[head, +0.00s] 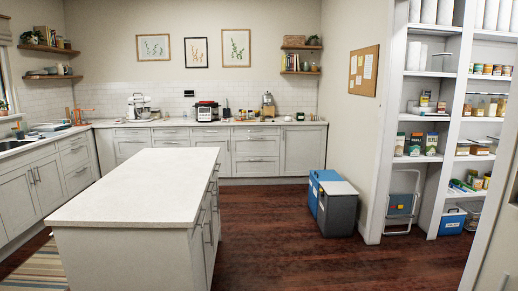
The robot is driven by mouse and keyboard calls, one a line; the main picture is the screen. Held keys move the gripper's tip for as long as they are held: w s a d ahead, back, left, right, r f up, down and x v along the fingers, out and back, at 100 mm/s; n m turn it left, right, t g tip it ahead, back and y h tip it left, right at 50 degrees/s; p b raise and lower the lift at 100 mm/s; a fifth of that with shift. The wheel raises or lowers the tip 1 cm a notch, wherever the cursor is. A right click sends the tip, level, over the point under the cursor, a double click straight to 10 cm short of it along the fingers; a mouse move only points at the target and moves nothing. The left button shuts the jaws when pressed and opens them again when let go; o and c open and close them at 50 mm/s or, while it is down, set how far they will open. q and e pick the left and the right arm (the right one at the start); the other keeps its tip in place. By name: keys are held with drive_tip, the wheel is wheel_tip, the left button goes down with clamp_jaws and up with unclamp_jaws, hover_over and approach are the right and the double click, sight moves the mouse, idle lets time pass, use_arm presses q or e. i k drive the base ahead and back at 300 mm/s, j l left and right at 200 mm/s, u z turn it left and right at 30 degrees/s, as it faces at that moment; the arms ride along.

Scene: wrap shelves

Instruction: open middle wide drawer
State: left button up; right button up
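Several fronts with bar handles show, and I cannot tell which one is the middle wide drawer. The back counter has a wide stack of drawers (256,148) right of its centre; their fronts look shut. The left counter has a stack of drawers (77,161), also shut. The white-topped island (140,186) has drawers or doors with handles (209,222) on its right side, seen at a steep angle; they look shut. Neither of my grippers is in view.
The dark wood floor (275,235) right of the island is clear. A blue and a grey bin (337,209) stand by the right wall. Open pantry shelves (436,75) with a folded step stool (402,205) are at the right. A striped rug (38,270) lies at the lower left.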

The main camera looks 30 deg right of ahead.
sight(241, 147)
drive_tip(key=i+l+z, duration=0.95)
drive_tip(key=i, duration=0.35)
drive_tip(key=i+z, duration=0.3)
drive_tip(key=i, duration=0.15)
drive_tip(key=i+u, duration=0.1)
drive_tip(key=i, duration=0.65)
drive_tip(key=i+l, duration=0.1)
drive_tip(key=i, duration=0.65)
drive_tip(key=i+u, duration=0.15)
drive_tip(key=i, duration=0.55)
drive_tip(key=i+u, duration=0.1)
drive_tip(key=i, duration=1.2)
drive_tip(key=i+l, duration=0.15)
drive_tip(key=i, duration=1.1)
drive_tip(key=i+j+u, duration=0.05)
